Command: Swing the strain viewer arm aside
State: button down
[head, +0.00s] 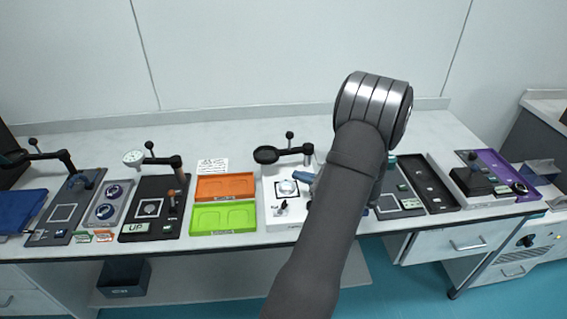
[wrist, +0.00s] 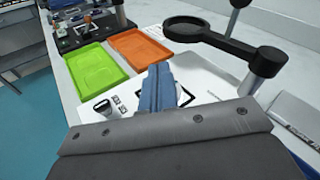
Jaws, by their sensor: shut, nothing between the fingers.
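A black ring-ended swing arm, which looks like the strain viewer arm (head: 282,153), stands over a white base (head: 272,216) at the middle of the table. In the wrist view the swing arm (wrist: 225,42) crosses the upper right, from its ring to a metal post (wrist: 265,68). An upright knob (head: 289,136) rises from it. A round clear piece (head: 288,187) lies in a black square outline on the base. My gripper (wrist: 161,70) has its blue fingers together and empty, over the base and apart from the swing arm. In the head view my arm partly hides the gripper (head: 304,177).
Orange (head: 226,187) and green (head: 223,218) trays lie left of the white base. A dial gauge stand (head: 165,160) is farther left, with another swing arm (head: 50,156) at the far left. Dark trays and a purple tray (head: 497,163) lie right. The table behind is clear.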

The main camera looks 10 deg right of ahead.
aim_at(278, 157)
jog(key=d+m+t, duration=0.1)
jog(key=s+d+m+t, duration=0.1)
jog(key=d+m, duration=0.1)
jog(key=s+d+f+m+t+h, duration=0.1)
jog(key=m, duration=0.1)
jog(key=shift+d+t, duration=0.2)
jog(key=shift+t, duration=0.1)
jog(key=x, duration=1.3)
jog(key=shift+w+a, duration=0.25)
jog(key=shift+w, duration=0.1)
jog(key=shift+w+a, duration=0.4)
jog(key=shift+w, duration=0.05)
jog(key=shift+w+a+m+t+h, duration=0.25)
jog(key=shift+w+m+t+h, duration=0.25)
jog(key=shift+h, duration=0.1)
jog(key=shift+w+a, duration=0.15)
jog(key=shift+w, duration=0.4)
